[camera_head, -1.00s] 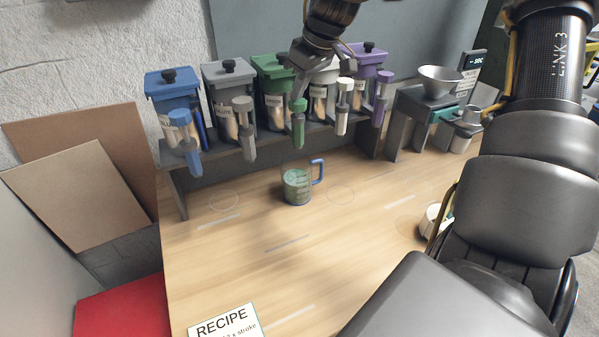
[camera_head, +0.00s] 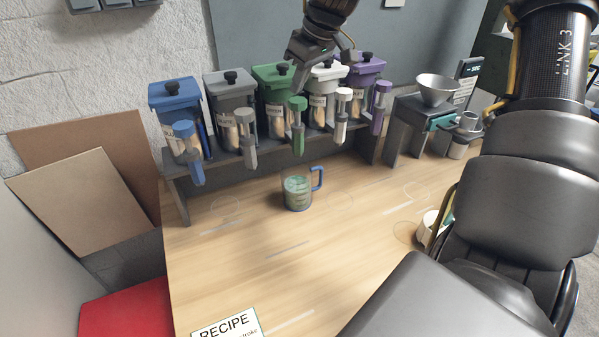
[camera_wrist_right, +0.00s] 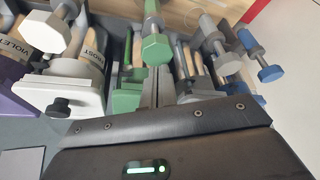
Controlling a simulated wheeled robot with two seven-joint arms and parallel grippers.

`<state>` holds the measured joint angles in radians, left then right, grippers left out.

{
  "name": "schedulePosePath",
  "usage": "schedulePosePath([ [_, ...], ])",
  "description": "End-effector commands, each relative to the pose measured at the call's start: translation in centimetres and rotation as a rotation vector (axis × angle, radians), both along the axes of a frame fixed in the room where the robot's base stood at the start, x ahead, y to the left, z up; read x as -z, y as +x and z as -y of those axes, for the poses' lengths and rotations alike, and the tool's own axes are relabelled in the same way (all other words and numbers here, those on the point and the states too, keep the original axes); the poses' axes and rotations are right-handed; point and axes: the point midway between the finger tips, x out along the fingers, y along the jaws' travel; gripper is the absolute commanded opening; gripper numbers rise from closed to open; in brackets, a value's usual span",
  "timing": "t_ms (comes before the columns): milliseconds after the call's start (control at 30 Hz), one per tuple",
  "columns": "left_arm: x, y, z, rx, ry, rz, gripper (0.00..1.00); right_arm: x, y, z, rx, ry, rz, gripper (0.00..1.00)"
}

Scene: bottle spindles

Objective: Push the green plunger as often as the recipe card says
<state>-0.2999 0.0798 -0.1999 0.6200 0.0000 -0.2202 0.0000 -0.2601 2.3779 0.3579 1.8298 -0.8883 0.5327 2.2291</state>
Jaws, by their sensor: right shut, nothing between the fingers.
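The green plunger (camera_head: 298,104) stands on the front of the green-lidded dispenser (camera_head: 274,85), in the middle of a row; its knob also shows in the wrist view (camera_wrist_right: 155,49). My right gripper (camera_head: 298,88) is shut and empty, its fingertips close above the green knob; I cannot tell whether they touch it. The gripper shows in the wrist view (camera_wrist_right: 159,78) behind the knob. A clear cup (camera_head: 297,193) with a blue handle and green contents stands below the green spout. The recipe card (camera_head: 228,327) is cut off at the bottom; only "RECIPE" and "stroke" read. My left gripper is out of view.
Blue (camera_head: 183,130), grey (camera_head: 244,116), white (camera_head: 343,95) and violet (camera_head: 382,87) plungers flank the green one closely. A metal funnel (camera_head: 437,90) on a stand is at right. The table (camera_head: 260,265) is clear in front of the cup.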

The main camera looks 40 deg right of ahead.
Motion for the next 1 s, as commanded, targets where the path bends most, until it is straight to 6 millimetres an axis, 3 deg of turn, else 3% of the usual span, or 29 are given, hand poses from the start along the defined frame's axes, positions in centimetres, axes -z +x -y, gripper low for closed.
schedulePosePath([
  [1000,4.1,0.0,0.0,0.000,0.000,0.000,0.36,4.5,0.0,0.0,0.000,0.000,-0.002,0.00],
])
